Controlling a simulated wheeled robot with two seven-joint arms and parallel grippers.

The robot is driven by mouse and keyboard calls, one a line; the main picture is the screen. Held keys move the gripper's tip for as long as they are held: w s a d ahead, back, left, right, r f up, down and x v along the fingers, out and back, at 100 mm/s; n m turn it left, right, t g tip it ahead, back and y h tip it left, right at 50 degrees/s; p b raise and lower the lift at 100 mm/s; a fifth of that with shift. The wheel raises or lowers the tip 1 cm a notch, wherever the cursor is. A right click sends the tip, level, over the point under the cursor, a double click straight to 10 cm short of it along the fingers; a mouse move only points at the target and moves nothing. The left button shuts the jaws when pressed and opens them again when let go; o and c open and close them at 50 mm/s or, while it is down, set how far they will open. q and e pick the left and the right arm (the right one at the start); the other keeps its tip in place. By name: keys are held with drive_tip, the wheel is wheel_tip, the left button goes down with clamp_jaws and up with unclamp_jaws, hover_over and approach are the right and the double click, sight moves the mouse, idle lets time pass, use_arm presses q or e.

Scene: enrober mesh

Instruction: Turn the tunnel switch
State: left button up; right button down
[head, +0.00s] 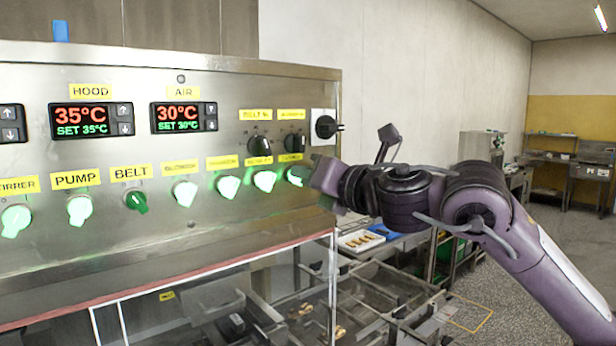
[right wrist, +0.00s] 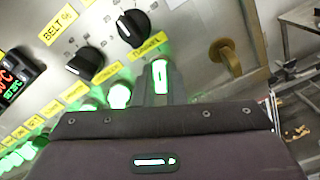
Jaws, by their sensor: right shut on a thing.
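The tunnel switch (head: 294,175) is the lit green knob at the right end of the lower row on the steel panel. It glows green and white in the right wrist view (right wrist: 160,74), below a yellow label (right wrist: 147,44) that seems to read tunnel. My right gripper (head: 308,177) reaches it from the right and is shut on it; its fingers (right wrist: 158,88) stand on both sides of the knob. The gripper hides part of the knob in the head view, so its exact angle is hard to tell. My left gripper is in neither view.
Several lit knobs run left along the row; the belt knob (head: 137,200) is darker green. Two black dials (head: 258,145) (head: 293,143) sit above. A black rotary handle (head: 326,127) stands out at the panel's right edge. A clear guard (head: 220,290) is below.

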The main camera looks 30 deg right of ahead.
drive_tip(key=shift+r+m, duration=0.15)
drive_tip(key=shift+m, duration=0.25)
drive_tip(key=c, duration=1.5)
unclamp_jaws()
drive_tip(key=s+b, duration=0.3)
drive_tip(key=s, duration=0.2)
drive_tip(key=s+b, duration=0.2)
drive_tip(key=shift+s+d+b, duration=0.35)
drive_tip(key=shift+f, duration=0.2)
